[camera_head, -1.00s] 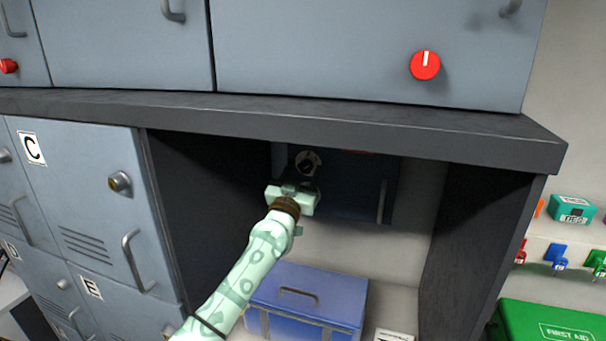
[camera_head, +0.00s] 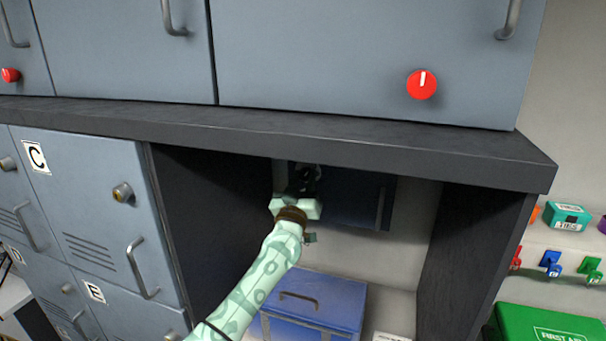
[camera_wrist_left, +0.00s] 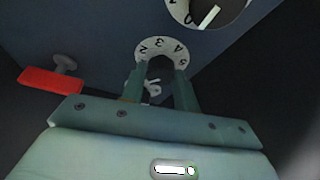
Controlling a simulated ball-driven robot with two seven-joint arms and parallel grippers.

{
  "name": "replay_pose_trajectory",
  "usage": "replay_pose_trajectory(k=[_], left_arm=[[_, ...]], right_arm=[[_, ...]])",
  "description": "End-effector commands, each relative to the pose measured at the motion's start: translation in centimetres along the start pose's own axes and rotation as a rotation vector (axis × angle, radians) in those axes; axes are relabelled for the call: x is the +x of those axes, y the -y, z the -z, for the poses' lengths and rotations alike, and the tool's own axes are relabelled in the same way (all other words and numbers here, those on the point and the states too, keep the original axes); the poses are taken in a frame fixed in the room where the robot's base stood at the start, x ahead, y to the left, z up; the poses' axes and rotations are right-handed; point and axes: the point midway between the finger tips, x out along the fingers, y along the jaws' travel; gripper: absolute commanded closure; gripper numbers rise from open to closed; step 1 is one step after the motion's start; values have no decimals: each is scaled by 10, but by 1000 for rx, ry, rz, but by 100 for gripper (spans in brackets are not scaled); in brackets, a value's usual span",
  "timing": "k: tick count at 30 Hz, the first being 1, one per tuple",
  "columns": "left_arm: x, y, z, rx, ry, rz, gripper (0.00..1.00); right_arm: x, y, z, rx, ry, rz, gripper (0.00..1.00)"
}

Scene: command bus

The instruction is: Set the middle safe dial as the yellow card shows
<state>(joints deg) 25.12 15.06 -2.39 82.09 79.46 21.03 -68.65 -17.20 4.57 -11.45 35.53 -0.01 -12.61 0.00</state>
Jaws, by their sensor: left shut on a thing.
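The dark blue safe (camera_head: 350,202) is under the dark counter, in the open bay. My left gripper (camera_head: 306,182) reaches its front and hides much of it in the head view. In the left wrist view, the fingers are shut on a numbered dial (camera_wrist_left: 147,48) with a white ring. Another white dial (camera_wrist_left: 181,12) with a pale pointer shows at the top edge, partly cut off. I cannot tell which is the middle one or read the gripped dial's setting. No yellow card shows. My right gripper is not in view.
A red block (camera_wrist_left: 50,80) and grey knob (camera_wrist_left: 65,63) are beside the dials in the wrist view. The counter edge (camera_head: 300,132) overhangs my arm. A blue case (camera_head: 318,300) lies below it. Grey lockers (camera_head: 85,190) stand left; a green first-aid box (camera_head: 545,322) is right.

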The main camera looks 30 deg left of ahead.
Motion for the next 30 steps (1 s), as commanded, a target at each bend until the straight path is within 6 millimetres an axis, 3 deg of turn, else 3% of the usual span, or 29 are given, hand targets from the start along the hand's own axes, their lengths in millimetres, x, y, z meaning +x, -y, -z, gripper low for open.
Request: replay_pose_trajectory(k=[3, 15, 30], left_arm=[[1, -2, 3, -98, 5, 41, 92], [1, -4, 3, -392, 4, 164, 92], [0, -3, 0, -540, 3, 225, 92]], right_arm=[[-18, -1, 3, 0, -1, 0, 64], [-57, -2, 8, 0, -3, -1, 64], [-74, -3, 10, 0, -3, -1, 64]])
